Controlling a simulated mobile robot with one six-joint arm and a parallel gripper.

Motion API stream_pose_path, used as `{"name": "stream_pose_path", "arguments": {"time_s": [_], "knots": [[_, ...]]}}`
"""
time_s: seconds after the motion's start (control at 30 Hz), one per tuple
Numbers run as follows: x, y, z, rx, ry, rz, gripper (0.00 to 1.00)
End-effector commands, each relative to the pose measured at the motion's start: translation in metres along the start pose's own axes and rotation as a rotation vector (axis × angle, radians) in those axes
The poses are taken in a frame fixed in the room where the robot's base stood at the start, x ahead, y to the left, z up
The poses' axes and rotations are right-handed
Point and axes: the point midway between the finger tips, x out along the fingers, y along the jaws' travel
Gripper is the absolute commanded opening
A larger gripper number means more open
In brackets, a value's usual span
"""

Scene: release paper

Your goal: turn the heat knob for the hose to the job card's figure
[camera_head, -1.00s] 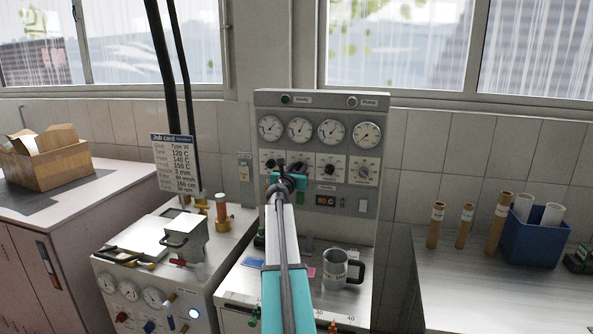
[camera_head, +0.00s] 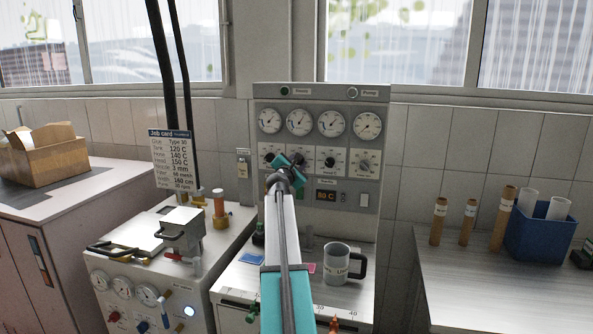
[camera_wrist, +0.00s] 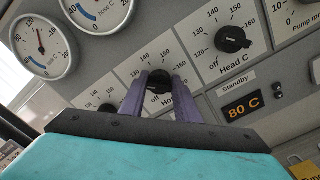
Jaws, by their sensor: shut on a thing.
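The hose heat knob (camera_wrist: 157,80) is a black knob on a white dial plate with figures including 130, 140, 150 and 160. The purple fingers of my gripper (camera_wrist: 160,92) are shut on it, one on each side. Its pointer is too small and covered to read. In the head view my gripper (camera_head: 290,168) is tilted in front of the panel and largely hides this knob. The job card (camera_head: 172,163) stands at the left; its hose line reads 140 C.
The head knob (camera_wrist: 233,39) sits beside the hose knob, and another knob (camera_wrist: 106,107) is on its other side. An orange display (camera_wrist: 243,106) reads 80 C. Gauges (camera_head: 331,124) line the panel above. A mug (camera_head: 338,264) stands on the ledge below.

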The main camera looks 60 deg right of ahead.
Motion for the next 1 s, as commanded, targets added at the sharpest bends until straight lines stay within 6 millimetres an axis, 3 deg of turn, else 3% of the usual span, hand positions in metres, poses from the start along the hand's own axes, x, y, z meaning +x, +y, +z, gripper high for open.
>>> {"name": "stream_pose_path", "arguments": {"time_s": [0.6,1.0], "knots": [[0.0021,-0.0038,0.0,0.565,-0.005,0.005,0.07],[0.0014,-0.0018,0.0015,0.798,-0.003,0.006,0.07]]}}
